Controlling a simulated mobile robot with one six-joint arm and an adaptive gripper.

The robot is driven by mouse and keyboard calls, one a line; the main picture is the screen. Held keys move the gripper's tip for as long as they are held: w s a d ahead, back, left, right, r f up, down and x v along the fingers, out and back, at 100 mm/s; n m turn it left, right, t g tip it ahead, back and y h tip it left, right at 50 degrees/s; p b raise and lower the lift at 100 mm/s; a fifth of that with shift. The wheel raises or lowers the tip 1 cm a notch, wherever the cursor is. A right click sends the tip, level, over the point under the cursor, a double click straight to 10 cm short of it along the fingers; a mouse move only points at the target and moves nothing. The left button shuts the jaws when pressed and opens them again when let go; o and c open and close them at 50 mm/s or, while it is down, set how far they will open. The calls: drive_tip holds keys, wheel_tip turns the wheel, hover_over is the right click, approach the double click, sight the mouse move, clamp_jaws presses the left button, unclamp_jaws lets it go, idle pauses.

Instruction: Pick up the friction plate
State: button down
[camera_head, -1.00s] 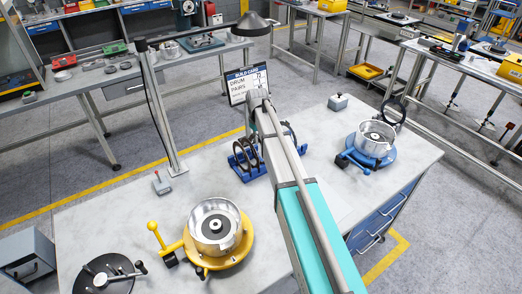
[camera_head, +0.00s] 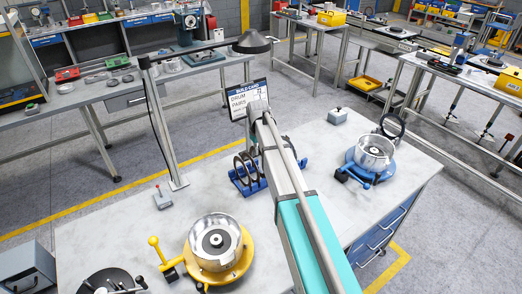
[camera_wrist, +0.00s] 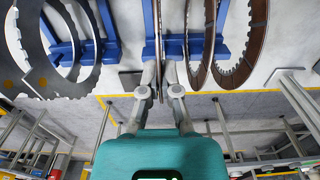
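In the wrist view, brown friction plates (camera_wrist: 251,35) stand on edge in a blue rack at the right. Grey toothed plates (camera_wrist: 30,62) stand at the left. A thin plate (camera_wrist: 158,32), seen edge-on at the middle, runs down between the two fingers of my gripper (camera_wrist: 160,75). The fingers are close together and appear shut on this plate; its face is hidden. In the head view, my arm covers the gripper and part of the blue rack (camera_head: 243,185), where dark rings show at the left.
A yellow fixture (camera_head: 243,268) with a silver drum stands at the front left, and a blue fixture (camera_head: 384,173) with another drum stands at the right. A build card (camera_head: 240,98) and a lamp post (camera_head: 163,125) stand near the rear edge. Bare tabletop lies between.

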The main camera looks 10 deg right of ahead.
drive_tip(key=shift+r+p, duration=0.4)
drive_tip(key=shift+r, duration=0.25)
drive_tip(key=s+r+p, duration=1)
drive_tip(key=s, duration=0.4)
drive_tip(key=shift+d, duration=0.3)
